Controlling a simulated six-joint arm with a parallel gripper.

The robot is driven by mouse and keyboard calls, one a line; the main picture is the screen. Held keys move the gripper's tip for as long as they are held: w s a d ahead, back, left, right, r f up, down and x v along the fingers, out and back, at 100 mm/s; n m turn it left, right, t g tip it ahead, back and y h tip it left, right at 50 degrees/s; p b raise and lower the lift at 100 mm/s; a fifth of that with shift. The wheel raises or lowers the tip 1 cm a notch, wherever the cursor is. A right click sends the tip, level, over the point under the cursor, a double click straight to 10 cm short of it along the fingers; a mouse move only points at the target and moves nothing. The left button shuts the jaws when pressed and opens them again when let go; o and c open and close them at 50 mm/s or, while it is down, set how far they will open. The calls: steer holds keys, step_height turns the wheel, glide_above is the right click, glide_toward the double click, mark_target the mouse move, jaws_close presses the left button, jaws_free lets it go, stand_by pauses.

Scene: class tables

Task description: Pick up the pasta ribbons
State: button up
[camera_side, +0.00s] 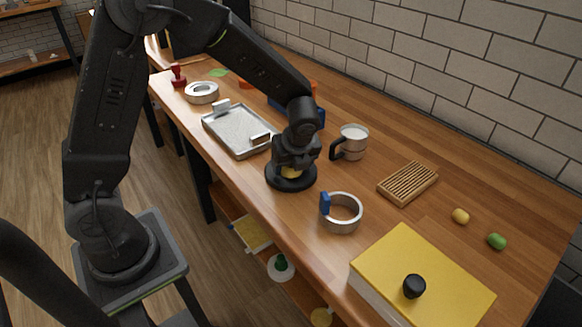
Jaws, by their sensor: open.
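My gripper (291,168) points down in the middle of the wooden table, low over a round black dish (291,184). A small patch of yellow (289,173), which looks like the pasta ribbons, shows in the dish between and below the fingers. The gripper hides most of it. The jaws are open around or just above this yellow patch; I cannot tell whether they touch it.
A silver tray (226,117) lies left of the dish. A black-handled mug (353,137) stands behind right, and a metal ring-shaped vessel with a blue handle (347,222) in front right. A slatted wooden rack (408,185) and yellow box (440,274) lie further right.

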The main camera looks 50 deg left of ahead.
steer(key=shift+a+f, duration=0.1)
steer(key=shift+f, duration=0.15)
steer(key=shift+c, duration=0.5)
steer(key=c, duration=0.5)
steer(key=shift+o, duration=0.2)
steer(key=shift+r, duration=0.15)
